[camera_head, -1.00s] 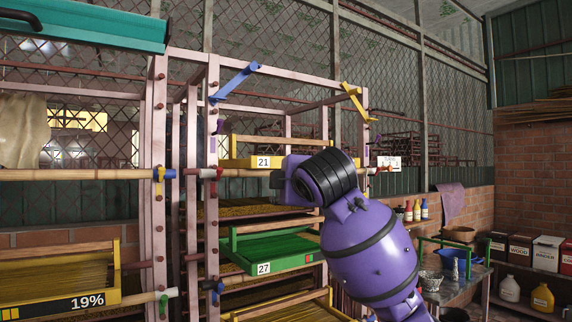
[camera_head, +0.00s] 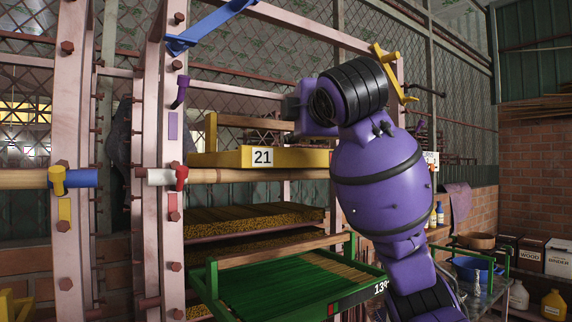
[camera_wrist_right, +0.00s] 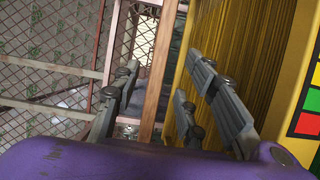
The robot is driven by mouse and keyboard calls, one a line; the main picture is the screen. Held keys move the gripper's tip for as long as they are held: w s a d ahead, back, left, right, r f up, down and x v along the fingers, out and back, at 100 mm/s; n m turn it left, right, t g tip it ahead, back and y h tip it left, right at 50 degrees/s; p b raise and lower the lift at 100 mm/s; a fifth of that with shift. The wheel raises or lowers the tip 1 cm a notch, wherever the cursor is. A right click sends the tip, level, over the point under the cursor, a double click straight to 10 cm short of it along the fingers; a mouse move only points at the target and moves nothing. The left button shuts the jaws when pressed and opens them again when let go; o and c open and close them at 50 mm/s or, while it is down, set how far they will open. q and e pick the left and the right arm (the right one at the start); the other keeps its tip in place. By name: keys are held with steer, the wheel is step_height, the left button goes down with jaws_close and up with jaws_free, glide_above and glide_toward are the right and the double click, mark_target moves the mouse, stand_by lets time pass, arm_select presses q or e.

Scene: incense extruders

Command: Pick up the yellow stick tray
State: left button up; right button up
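The yellow stick tray (camera_head: 222,159), labelled 21, sits on an upper level of the pink rack, with a wooden bar (camera_head: 252,122) above it. My right arm covers its right end. In the right wrist view a yellow tray (camera_wrist_right: 283,50) full of thin sticks fills the right side, with coloured squares on its edge. My right gripper (camera_wrist_right: 165,90) is open there, its grey fingers apart. A wooden bar (camera_wrist_right: 163,65) shows between the fingers; I cannot tell whether they touch it. In the head view its fingers are hidden. My left gripper is not in view.
A green tray (camera_head: 330,305) of sticks is on a lower level, near my right arm. Stacks of sticks (camera_head: 255,217) lie between. Pink rack posts (camera_head: 150,130) and a blue bracket (camera_head: 205,30) stand left. A table with a blue bowl (camera_head: 476,268) is at right.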

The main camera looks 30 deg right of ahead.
mark_target(292, 127)
steer(key=shift+w+d+r, duration=0.1)
steer(key=shift+w+r, duration=0.1)
steer(key=shift+w, duration=0.1)
steer(key=shift+w+d, duration=0.2)
steer(key=shift+w, duration=0.5)
steer(key=x, duration=0.4)
steer(key=shift+w+f, duration=0.15)
steer(key=shift+w, duration=0.4)
steer(key=shift+s, duration=0.1)
jaws_close()
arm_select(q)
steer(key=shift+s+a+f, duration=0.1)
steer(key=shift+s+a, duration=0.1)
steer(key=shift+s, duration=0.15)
